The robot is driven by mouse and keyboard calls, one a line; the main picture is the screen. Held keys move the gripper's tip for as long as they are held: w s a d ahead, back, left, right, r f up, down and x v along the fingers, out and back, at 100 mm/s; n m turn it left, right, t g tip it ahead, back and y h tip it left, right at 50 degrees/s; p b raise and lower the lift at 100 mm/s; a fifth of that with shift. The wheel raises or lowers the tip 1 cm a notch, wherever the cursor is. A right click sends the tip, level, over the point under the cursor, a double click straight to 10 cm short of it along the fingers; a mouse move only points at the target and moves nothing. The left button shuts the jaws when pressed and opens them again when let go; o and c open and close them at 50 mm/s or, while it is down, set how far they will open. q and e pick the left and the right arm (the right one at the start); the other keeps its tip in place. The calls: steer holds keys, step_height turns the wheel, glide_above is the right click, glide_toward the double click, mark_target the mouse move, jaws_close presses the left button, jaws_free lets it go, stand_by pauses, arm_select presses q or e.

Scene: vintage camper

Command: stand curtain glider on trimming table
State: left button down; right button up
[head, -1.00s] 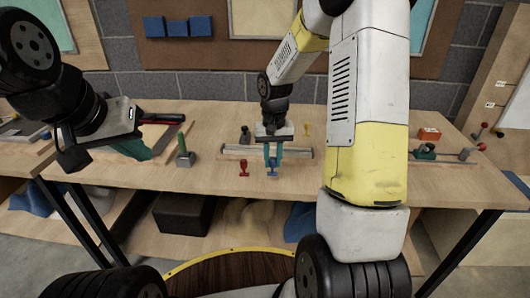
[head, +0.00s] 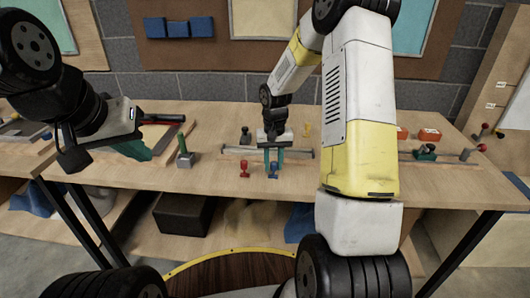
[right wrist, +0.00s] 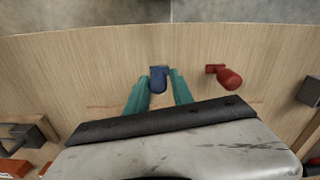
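A small blue glider (head: 273,170) stands on the wooden table (head: 225,182), near its front edge. My right gripper (head: 273,160) points down over it with teal fingers. In the right wrist view, the blue glider (right wrist: 158,79) sits between the fingertips (right wrist: 159,84), which look apart with small gaps beside it. A red glider (head: 244,170) stands just left of it in the head view, and right of it in the wrist view (right wrist: 226,77).
A grey rail (head: 238,150) lies behind the gliders. A green-handled block (head: 184,152) stands to the left. An orange-red box (head: 430,135) and a green clamp (head: 426,152) are at the right. The front strip of table left of the red glider is clear.

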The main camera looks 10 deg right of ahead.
mark_target(274, 163)
steer(key=shift+o, duration=0.8)
steer(key=s+r+t, duration=0.1)
steer(key=s+r, duration=0.3)
steer(key=r, duration=1.4)
steer(key=s+a+r+t+y, duration=0.1)
steer(key=s+r, duration=0.3)
steer(key=s, duration=0.6)
steer(key=s+a+r+n+t+y, duration=0.1)
steer(key=s+r+t, duration=0.3)
steer(key=s, duration=0.6)
steer(key=shift+s+n, duration=0.2)
steer(key=shift+n, duration=0.1)
steer(key=shift+a, duration=0.1)
